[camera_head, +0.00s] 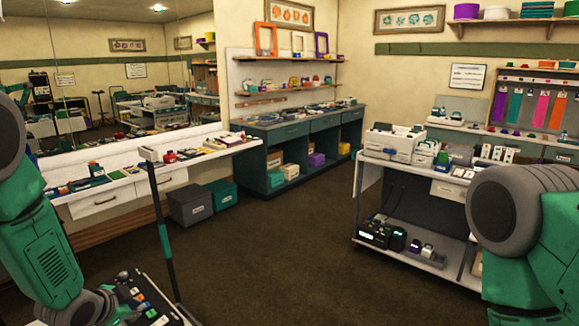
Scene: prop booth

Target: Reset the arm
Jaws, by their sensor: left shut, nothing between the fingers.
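My left arm (38,230), green with grey joints, comes in at the left edge and hangs down. My left gripper (122,300) is at the bottom left, low in the view, partly hidden by the arm and the frame's edge. It is shut with nothing held. My right arm (535,225) fills the lower right edge, with a large grey round joint. My right gripper is out of view.
A dark tray (178,318) with small items lies beside the left gripper. A white counter (95,207) stands left, a green cabinet (285,130) at the back, a loaded cart (400,168) right. A mirror (125,70) covers the left wall. The middle floor (275,245) is clear.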

